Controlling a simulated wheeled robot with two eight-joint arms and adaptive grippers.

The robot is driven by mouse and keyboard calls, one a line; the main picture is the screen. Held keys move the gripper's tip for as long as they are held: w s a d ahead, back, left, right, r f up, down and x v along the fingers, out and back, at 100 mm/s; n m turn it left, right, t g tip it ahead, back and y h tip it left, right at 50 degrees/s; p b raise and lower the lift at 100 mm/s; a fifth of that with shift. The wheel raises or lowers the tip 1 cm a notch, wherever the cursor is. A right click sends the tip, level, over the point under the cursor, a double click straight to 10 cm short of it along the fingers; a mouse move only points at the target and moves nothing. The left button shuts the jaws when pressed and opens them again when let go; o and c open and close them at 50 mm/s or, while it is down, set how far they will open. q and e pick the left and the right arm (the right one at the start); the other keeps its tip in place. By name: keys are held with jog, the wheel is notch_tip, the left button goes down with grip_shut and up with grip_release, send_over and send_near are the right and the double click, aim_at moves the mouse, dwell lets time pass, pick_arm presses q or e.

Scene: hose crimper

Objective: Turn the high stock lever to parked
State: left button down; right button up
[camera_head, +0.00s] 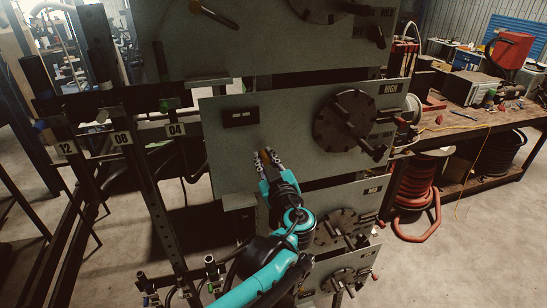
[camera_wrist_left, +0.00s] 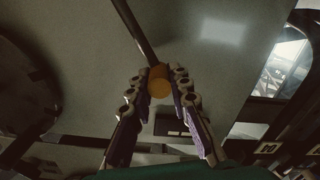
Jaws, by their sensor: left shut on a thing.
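The grey-green panel (camera_head: 225,165) labelled HIGH (camera_head: 391,87) stands in the middle of the head view. My left gripper (camera_head: 267,156) is in front of its lower middle, reaching up from below. In the left wrist view, a lever with a dark rod (camera_wrist_left: 134,32) ends in an orange-yellow knob (camera_wrist_left: 159,82). The fingers of my left gripper (camera_wrist_left: 158,88) are shut on the knob from both sides. The rod runs up and left out of that view, so its pivot is hidden there. My right gripper is not in view.
A dark round dial with a handle (camera_head: 350,122) sits on the panel right of my gripper. Similar panels lie above and below; the upper one carries a brass-knobbed lever (camera_head: 213,14). A numbered rack (camera_head: 122,138) stands left, a cluttered workbench (camera_head: 465,125) right.

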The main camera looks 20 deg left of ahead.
pick_arm(q)
jog(key=a+f+n+b, duration=0.1)
jog(key=n, duration=0.1)
jog(key=s+a+f+n, duration=0.1)
jog(key=shift+s+f+n+b, duration=0.15)
jog(key=shift+f+n+b, duration=0.05)
jog(key=shift+n+b, duration=0.2)
jog(key=shift+s+a+f, duration=0.15)
jog(key=shift+a+f, duration=0.05)
jog(key=shift+f, duration=0.2)
jog(key=shift+b, duration=0.3)
jog(key=c, duration=1.5)
grip_release()
jog(key=shift+o, duration=0.5)
jog(key=shift+a, duration=0.15)
jog(key=shift+s+d, duration=0.25)
jog(key=shift+d, duration=0.05)
jog(key=v, duration=1.1)
jog(key=shift+s, duration=0.2)
